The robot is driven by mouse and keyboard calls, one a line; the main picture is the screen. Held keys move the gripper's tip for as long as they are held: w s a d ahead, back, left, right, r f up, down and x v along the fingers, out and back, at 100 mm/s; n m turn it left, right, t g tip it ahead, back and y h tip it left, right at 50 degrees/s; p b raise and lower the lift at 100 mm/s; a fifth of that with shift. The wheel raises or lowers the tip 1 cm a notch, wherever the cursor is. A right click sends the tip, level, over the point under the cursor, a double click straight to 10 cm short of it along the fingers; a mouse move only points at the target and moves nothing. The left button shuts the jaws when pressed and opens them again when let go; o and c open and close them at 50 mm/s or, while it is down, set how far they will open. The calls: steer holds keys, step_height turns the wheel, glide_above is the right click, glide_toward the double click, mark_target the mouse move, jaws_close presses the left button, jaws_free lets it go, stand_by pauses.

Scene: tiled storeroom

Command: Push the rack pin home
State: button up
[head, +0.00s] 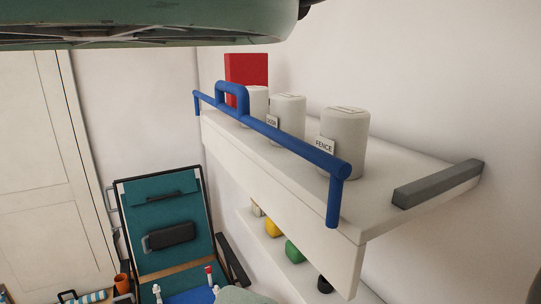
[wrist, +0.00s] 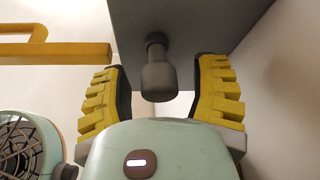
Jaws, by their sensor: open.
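The rack pin (wrist: 158,78), a dark grey knob on a narrower neck, sticks out of a dark grey panel (wrist: 200,25) in the wrist view. How far its shaft reaches into the panel is hidden. My gripper (wrist: 159,64) is open, with one yellow-ridged finger to the left of the pin and the other to its right. A visible gap separates the knob from each finger. I cannot make out the pin or the gripper in the head view.
In the wrist view a yellow bar (wrist: 55,53) runs close to the left finger. In the head view a white shelf (head: 400,220) carries white canisters (head: 287,115), a red box (head: 246,68) and a blue front rail (head: 290,137). A teal folding chair (head: 165,210) stands lower left.

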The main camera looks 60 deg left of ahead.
steer(key=v, duration=1.2)
stand_by(0.4)
